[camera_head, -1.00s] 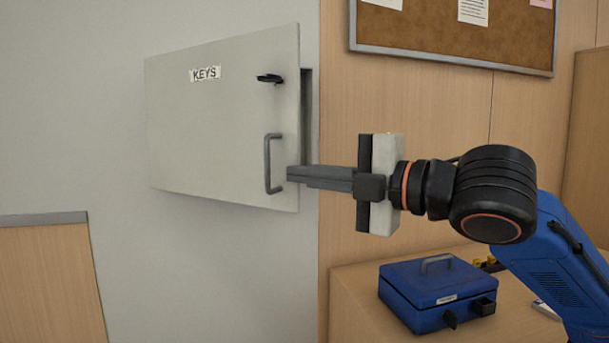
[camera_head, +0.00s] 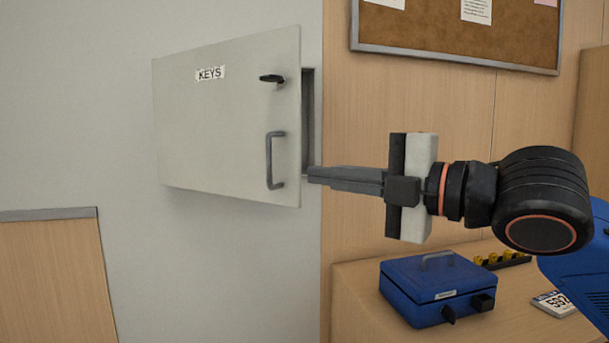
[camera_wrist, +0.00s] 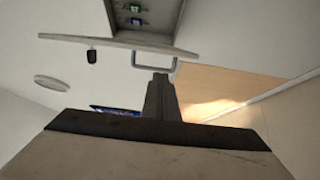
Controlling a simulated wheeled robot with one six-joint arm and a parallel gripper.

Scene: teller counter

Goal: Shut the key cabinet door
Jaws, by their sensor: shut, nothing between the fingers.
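The key cabinet door (camera_head: 225,130), a pale grey panel with a KEYS label (camera_head: 210,73), stands ajar in the head view. A dark gap shows behind its right edge. Its grey bar handle (camera_head: 274,160) is near that edge, below a dark latch or key (camera_head: 272,79). The wrist view shows the door edge-on (camera_wrist: 110,42), with the handle (camera_wrist: 155,63) and the open cabinet interior (camera_wrist: 140,15) behind. My gripper (camera_head: 312,174) is shut and empty, its tips just right of the door's free edge. Contact cannot be told. It also shows in the wrist view (camera_wrist: 160,77).
A blue cash box (camera_head: 430,285) sits on the wooden counter (camera_head: 365,320) below my gripper. Yellow-topped items in a dark rack (camera_head: 502,259) and a number card (camera_head: 556,303) lie to its right. A cork board (camera_head: 450,30) hangs above.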

